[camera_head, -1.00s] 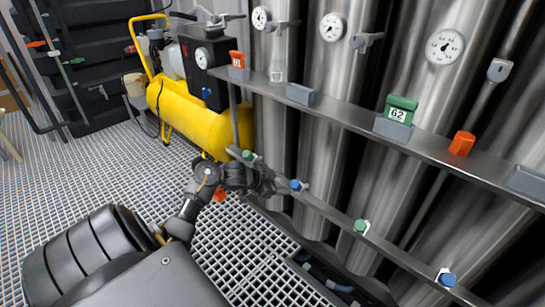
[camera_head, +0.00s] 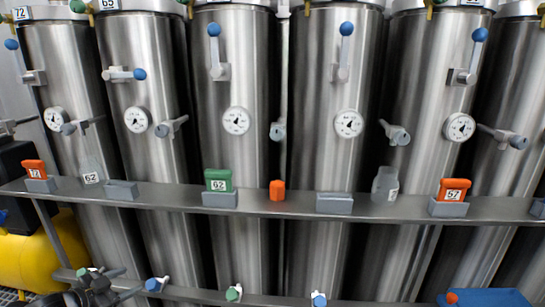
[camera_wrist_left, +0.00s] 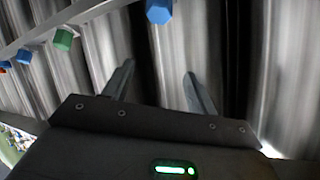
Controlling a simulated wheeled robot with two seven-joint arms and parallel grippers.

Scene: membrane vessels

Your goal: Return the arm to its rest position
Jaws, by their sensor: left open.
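My left arm (camera_head: 88,292) shows at the bottom left of the head view, low in front of the vessels and partly cut off by the frame's edge. Its gripper (camera_head: 124,282) points right, below the shelf. In the left wrist view the gripper (camera_wrist_left: 160,70) has its two fingers spread apart with nothing between them. Metal vessel walls lie beyond the fingers. My right gripper is in neither view.
A lower rail carries a blue-knobbed valve (camera_head: 153,284) near the gripper. A yellow compressor (camera_head: 30,262) stands at left.

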